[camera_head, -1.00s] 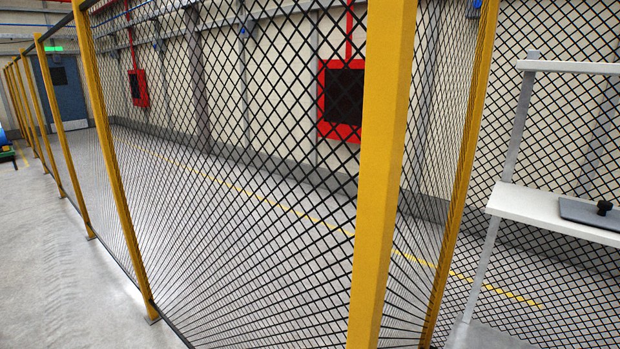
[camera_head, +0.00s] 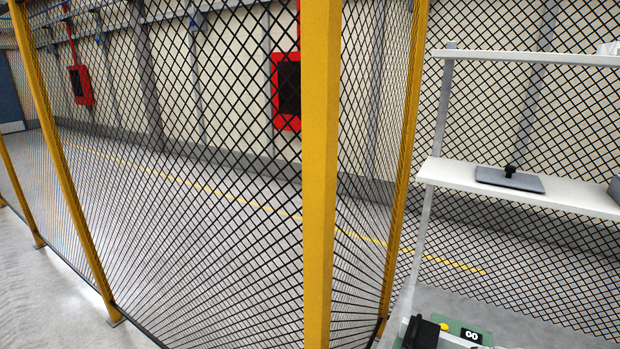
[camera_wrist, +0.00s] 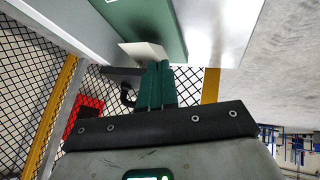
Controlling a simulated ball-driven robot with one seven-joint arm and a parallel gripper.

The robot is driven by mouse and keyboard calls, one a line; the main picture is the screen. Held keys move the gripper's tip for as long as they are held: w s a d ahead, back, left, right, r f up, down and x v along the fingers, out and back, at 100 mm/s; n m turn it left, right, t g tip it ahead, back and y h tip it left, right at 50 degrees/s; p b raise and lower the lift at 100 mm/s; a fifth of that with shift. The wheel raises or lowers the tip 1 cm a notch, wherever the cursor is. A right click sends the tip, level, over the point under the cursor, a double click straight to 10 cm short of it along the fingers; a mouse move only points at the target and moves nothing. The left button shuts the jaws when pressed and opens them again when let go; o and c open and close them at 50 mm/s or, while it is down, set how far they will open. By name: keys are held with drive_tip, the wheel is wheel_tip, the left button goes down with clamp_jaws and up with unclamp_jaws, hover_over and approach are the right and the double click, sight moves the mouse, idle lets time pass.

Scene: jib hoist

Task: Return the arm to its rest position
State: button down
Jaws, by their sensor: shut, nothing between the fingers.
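My gripper (camera_wrist: 156,68) shows in the wrist view as two dark green fingers pressed together, with nothing between them. A dark bolted bar sits behind the fingers. The fingers are close in front of a pale block (camera_wrist: 145,52) and a green panel (camera_wrist: 150,22) in the picture; I cannot tell whether they touch. In the head view the gripper cannot be made out.
A yellow post (camera_head: 320,180) and black mesh fence stand close ahead in the head view. White shelving (camera_head: 560,190) at right carries a grey plate with a black knob (camera_head: 508,178). Green and black equipment (camera_head: 470,336) shows at the bottom right. Bare floor (camera_head: 65,290) lies at left.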

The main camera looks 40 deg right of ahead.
drive_tip(key=w+a+f+g+y, duration=0.1)
drive_tip(key=a+f, duration=0.1)
drive_tip(key=a, duration=0.5)
drive_tip(key=w+a+f+g+y, duration=0.1)
drive_tip(key=w+a, duration=0.1)
drive_tip(key=a, duration=0.5)
drive_tip(key=s+a+f+m+g, duration=0.1)
drive_tip(key=s+a+g, duration=0.3)
drive_tip(key=a, duration=0.9)
drive_tip(key=shift+s+f+m+b, duration=0.25)
drive_tip(key=shift+s+m+b, duration=0.15)
drive_tip(key=shift+s+m, duration=0.6)
drive_tip(key=shift+s+a, duration=0.15)
drive_tip(key=shift+s, duration=0.05)
